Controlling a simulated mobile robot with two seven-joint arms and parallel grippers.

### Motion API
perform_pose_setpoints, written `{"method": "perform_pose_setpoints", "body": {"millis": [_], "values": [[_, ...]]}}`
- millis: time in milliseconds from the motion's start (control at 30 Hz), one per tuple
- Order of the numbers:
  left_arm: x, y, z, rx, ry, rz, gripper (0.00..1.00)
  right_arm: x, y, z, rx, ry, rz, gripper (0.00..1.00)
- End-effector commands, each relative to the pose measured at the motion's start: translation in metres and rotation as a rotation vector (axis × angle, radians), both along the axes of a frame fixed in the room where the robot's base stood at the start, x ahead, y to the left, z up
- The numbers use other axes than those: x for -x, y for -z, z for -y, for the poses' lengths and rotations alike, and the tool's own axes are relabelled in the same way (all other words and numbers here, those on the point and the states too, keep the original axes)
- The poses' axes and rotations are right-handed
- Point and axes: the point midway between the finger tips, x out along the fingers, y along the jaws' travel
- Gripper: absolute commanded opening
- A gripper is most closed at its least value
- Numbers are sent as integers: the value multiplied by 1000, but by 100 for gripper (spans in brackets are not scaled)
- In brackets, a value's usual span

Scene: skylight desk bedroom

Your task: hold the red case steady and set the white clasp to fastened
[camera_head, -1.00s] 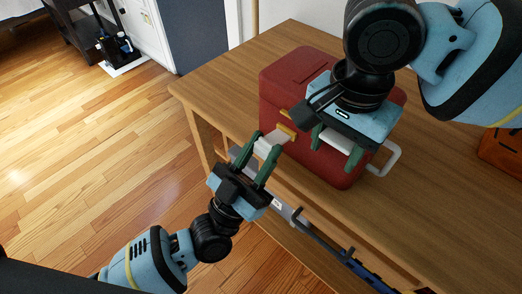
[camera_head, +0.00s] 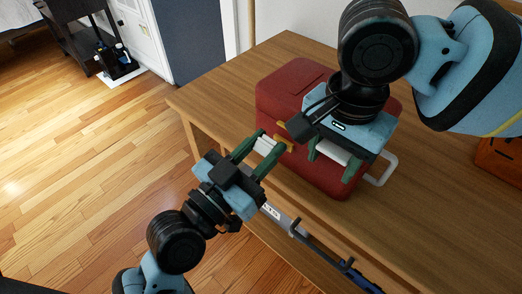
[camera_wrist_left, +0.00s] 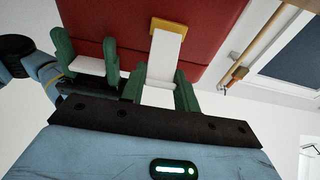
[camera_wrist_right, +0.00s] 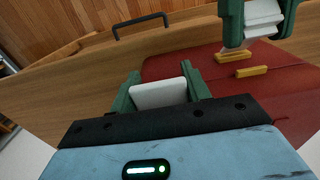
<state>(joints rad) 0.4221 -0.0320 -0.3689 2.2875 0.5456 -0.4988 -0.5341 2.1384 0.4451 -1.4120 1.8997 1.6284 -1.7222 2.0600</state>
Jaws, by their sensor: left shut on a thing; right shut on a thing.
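The red case (camera_head: 290,95) stands on the wooden table, and also fills the top of the left wrist view (camera_wrist_left: 220,25). The white clasp (camera_wrist_left: 168,42) joins a yellow mount (camera_wrist_left: 168,25) on the case and sticks out from its wall. My left gripper (camera_head: 262,144) is shut on the clasp's outer end. Two yellow parts (camera_wrist_right: 235,56) show on the case beside it in the right wrist view. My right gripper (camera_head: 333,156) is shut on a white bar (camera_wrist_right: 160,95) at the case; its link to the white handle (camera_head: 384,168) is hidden.
The table (camera_head: 225,85) has bare wood behind and left of the case. An orange-brown box (camera_head: 498,158) stands at the right. My right arm covers much of the case.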

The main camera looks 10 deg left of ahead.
Motion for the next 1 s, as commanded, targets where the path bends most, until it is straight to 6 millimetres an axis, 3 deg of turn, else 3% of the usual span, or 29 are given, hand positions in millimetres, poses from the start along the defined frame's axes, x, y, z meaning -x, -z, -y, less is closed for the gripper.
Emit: {"method": "perform_pose_setpoints", "body": {"millis": [600,1000], "values": [[-11,-16,10,-186,4,-278,8,0,0,-2,-5,-1,1,0],[-13,-17,11,-228,2,-345,8,-1,0,-1,-6,0,3,0]]}}
